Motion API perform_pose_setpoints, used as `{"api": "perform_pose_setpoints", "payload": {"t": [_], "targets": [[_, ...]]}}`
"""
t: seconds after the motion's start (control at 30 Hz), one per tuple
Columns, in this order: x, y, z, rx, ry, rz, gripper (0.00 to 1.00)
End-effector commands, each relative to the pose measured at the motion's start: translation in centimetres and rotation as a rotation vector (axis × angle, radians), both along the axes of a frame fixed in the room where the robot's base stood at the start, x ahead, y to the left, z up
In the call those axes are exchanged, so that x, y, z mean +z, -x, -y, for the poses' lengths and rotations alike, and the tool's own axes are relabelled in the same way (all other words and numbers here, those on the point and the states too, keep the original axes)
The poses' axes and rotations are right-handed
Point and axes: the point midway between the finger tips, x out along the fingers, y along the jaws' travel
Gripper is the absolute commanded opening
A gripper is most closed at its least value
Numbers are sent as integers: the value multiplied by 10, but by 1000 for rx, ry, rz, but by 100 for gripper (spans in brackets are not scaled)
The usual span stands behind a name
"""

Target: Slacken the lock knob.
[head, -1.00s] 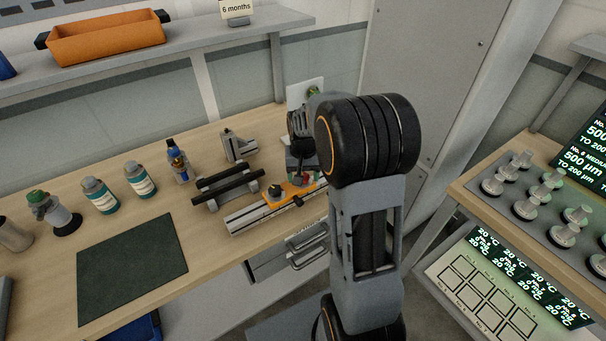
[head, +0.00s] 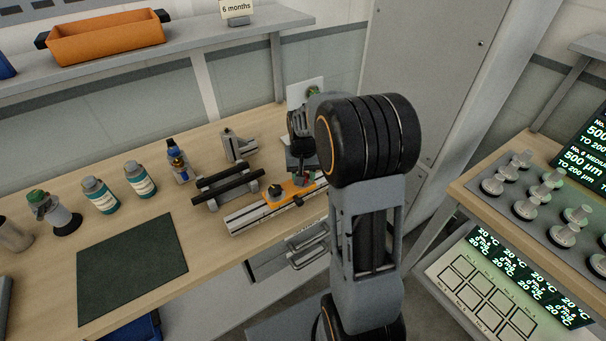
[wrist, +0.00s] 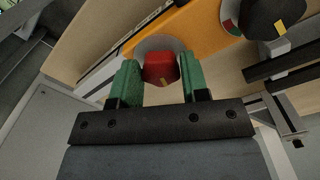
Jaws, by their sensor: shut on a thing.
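In the wrist view a red knob (wrist: 160,69) with a small yellow mark sits on a pale round disc on the orange carriage (wrist: 190,38). My gripper (wrist: 160,76) has its two green fingers shut on opposite sides of this knob. A black knob (wrist: 272,18) with a yellow mark stands farther along the carriage, beside a red and green dial (wrist: 230,14), clear of the fingers. No lettering shows which knob is the lock knob. In the head view the orange carriage (head: 291,190) rides on a metal rail, and my gripper (head: 304,174) is over its far end, partly hidden by my arm.
A stand with black bars (head: 228,188) is close to the left of the rail (head: 250,217). A metal bracket (head: 239,146) stands behind it. Bottles (head: 140,180) and a dark mat (head: 130,268) are farther left. Open bench lies between the mat and rail.

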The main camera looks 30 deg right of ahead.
Motion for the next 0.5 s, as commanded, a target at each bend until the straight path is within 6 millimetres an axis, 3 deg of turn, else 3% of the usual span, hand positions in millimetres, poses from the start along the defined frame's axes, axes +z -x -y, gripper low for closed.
{"api": "perform_pose_setpoints", "payload": {"t": [0.5], "targets": [[0, 0, 2, 351, 0, 1, 18]]}}
